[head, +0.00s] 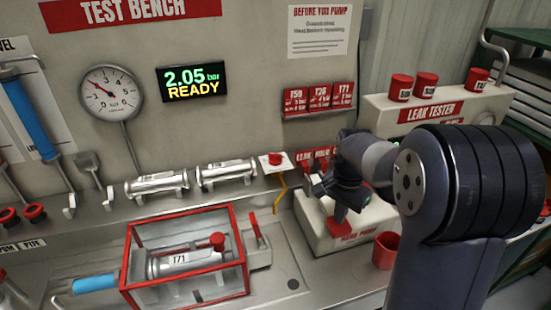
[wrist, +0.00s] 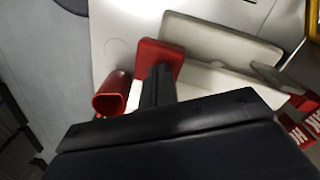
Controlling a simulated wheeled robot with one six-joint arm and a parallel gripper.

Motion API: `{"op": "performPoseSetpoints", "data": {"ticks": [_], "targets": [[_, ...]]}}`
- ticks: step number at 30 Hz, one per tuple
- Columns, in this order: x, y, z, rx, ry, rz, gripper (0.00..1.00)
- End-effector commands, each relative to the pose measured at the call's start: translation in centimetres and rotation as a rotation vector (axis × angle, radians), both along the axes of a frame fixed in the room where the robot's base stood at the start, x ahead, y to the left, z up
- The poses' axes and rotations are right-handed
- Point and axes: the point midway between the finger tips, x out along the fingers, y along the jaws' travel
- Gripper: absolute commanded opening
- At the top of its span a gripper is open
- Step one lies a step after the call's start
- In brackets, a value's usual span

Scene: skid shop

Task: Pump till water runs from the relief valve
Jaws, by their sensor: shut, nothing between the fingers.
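The hand pump (head: 350,236) is a pale box on the bench, right of centre, with a red lettered label. Its red handle end (head: 338,224) is under my gripper (head: 338,202). In the wrist view my gripper (wrist: 158,88) is shut with nothing between its fingers, and its tips are at the red handle end (wrist: 160,58); I cannot tell whether they touch. A silver valve tagged T71 (head: 185,262) lies inside a red-framed clear cage (head: 240,285). I see no water running from it. The display (head: 192,80) reads 2.05 bar READY.
A red cup (head: 385,250) stands beside the pump; it also shows in the wrist view (wrist: 112,95). A round gauge (head: 111,92) hangs on the wall. Two silver valves (head: 157,186) lie on the shelf behind the cage. The leak tester (head: 435,110) stands behind my arm.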

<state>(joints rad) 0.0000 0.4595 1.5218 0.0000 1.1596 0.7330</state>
Motion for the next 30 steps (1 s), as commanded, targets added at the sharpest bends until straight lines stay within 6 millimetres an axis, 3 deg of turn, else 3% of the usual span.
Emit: {"op": "performPoseSetpoints", "data": {"ticks": [22, 30], "targets": [[0.0, 0.0, 5.6, 0.0, 0.001, 0.0, 0.0], [0.0, 0.0, 5.9, 0.0, 0.001, 0.0, 0.0]]}}
